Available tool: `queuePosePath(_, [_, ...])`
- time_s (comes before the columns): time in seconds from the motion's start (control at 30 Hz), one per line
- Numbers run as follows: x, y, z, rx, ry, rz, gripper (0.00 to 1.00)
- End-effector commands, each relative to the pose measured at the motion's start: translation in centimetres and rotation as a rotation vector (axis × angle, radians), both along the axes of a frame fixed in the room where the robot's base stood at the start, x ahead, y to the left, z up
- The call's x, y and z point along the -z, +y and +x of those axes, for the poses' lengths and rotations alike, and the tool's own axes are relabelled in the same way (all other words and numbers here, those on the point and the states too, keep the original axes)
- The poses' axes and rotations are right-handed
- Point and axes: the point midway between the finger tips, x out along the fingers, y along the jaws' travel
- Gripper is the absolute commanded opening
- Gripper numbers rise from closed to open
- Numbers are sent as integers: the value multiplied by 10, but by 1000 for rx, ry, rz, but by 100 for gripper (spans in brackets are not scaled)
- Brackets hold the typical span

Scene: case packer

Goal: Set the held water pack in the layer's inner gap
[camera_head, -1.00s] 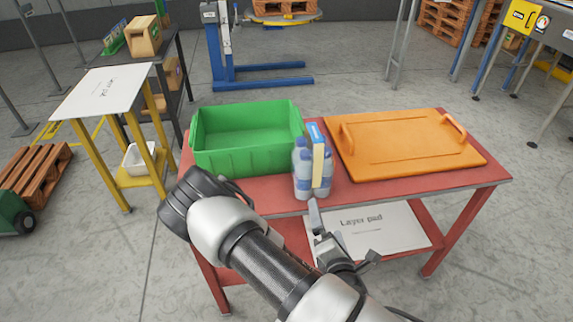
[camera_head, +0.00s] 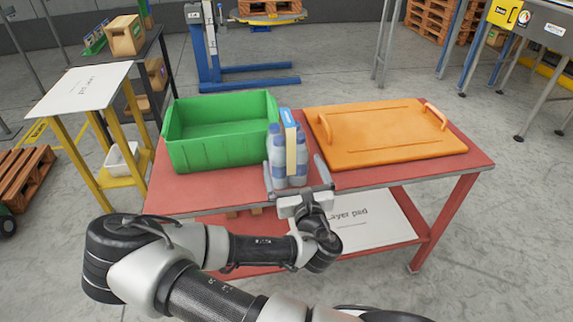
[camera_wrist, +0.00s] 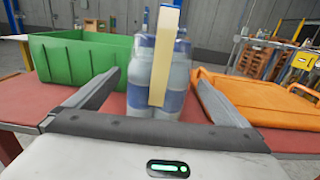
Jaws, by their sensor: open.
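The water pack (camera_head: 277,158) is a cluster of clear bottles with blue labels and a cream and blue strip over its top. It stands upright on the red table, between the green crate and the orange lid. My gripper (camera_head: 295,173) is open, with one finger on each side of the pack's near part. In the wrist view the pack (camera_wrist: 174,85) stands ahead between the two spread fingers (camera_wrist: 160,90), with visible space beside it. The pack is not gripped. I see no layer with an inner gap on this table.
The green crate (camera_head: 215,154) stands close left of the pack and looks empty. The orange lid (camera_head: 385,135) with raised handles lies close right. The red table (camera_head: 205,194) is bare along its front left. A layer pad (camera_head: 365,222) lies on the lower shelf.

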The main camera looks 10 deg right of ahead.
Motion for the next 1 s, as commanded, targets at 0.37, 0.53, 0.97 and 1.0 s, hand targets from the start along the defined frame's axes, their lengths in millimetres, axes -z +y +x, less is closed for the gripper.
queuePosePath(0.37, [-5, 0, 38, 1, -2, 3, 100])
queuePosePath(0.53, [-8, 2, 65, 1, -4, 3, 100])
queuePosePath(0.97, [-7, 2, 81, 1, -1, 1, 97])
queuePosePath(1.0, [-7, 2, 81, 1, -1, 1, 90])
